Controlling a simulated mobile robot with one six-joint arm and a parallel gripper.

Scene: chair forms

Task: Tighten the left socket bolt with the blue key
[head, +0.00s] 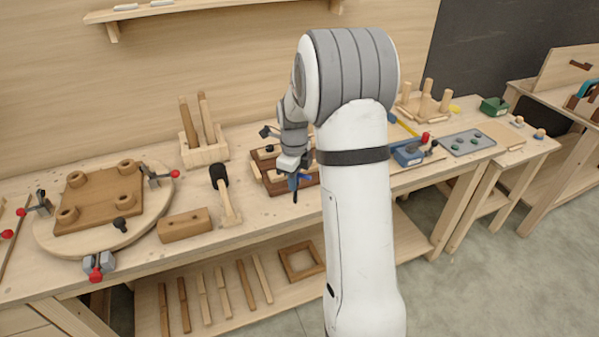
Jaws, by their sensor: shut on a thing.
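My gripper (293,184) is at the middle of the bench, above the front of a dark wooden tray, left of my white arm. It is shut on a small blue thing, the blue key (300,181), which is partly hidden by the fingers. A brown square chair seat (98,198) with round sockets at its corners lies on a round board at the left. I cannot tell which piece is the left socket bolt. The gripper is well to the right of the seat.
Red-handled clamps (98,268) stand around the round board (150,215). A brown block (184,224) and a black-headed mallet (225,192) lie between seat and gripper. A peg holder (205,152) stands behind. The dark tray (268,172) is partly hidden by my arm.

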